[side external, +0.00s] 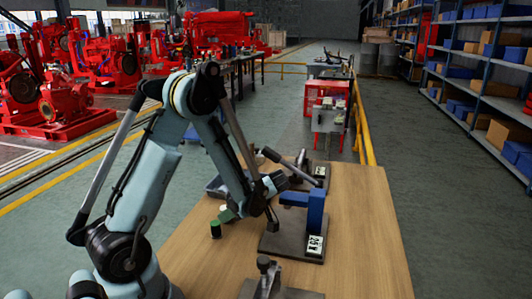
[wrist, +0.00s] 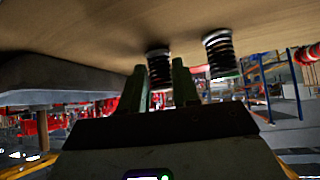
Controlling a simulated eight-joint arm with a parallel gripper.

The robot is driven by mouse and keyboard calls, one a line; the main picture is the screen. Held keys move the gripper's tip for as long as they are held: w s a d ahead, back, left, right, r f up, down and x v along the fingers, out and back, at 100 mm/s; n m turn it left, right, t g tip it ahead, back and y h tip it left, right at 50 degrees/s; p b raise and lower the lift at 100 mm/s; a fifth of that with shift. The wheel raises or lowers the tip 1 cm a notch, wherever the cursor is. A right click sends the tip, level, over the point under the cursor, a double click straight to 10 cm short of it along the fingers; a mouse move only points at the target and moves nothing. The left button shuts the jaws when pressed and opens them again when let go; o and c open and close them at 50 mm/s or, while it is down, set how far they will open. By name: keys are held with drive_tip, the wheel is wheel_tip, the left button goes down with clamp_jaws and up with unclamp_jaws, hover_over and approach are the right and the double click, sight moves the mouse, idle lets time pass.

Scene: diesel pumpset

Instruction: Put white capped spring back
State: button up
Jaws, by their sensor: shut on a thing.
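In the wrist view, my gripper (wrist: 162,68) reaches up from the bottom with its two dark fingers on either side of a black coil spring (wrist: 159,70). It is shut on this spring, close to the wooden surface. A second black coil spring (wrist: 220,52) with pale ends is to the right, apart from the fingers.
The wooden table (side external: 360,240) bears a blue fixture (side external: 315,208) on a grey base beside my arm's end. Another grey fixture (side external: 266,280) is at the front. The table's right side is clear.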

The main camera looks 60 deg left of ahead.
drive_tip(key=o, duration=0.9)
drive_tip(key=v, duration=1.1)
drive_tip(key=d+r+m+t+h, duration=0.1)
drive_tip(key=d+m+t, duration=0.3)
drive_tip(key=m, duration=0.4)
drive_tip(key=s+d+r+m+t+h, duration=0.1)
drive_tip(key=d+m+t+h, duration=0.3)
drive_tip(key=m, duration=0.4)
drive_tip(key=d+r+m+t+h, duration=0.2)
drive_tip(key=d+r+m+t, duration=0.1)
drive_tip(key=d+m, duration=0.3)
drive_tip(key=shift+s+d+r+m+t+h, duration=0.15)
drive_tip(key=shift+m+t+h, duration=0.1)
drive_tip(key=shift+m, duration=0.3)
drive_tip(key=shift+s+d+r+m+t+h, duration=0.15)
drive_tip(key=shift+m+t, duration=0.1)
drive_tip(key=shift+m, duration=0.3)
drive_tip(key=shift+a+f, duration=0.1)
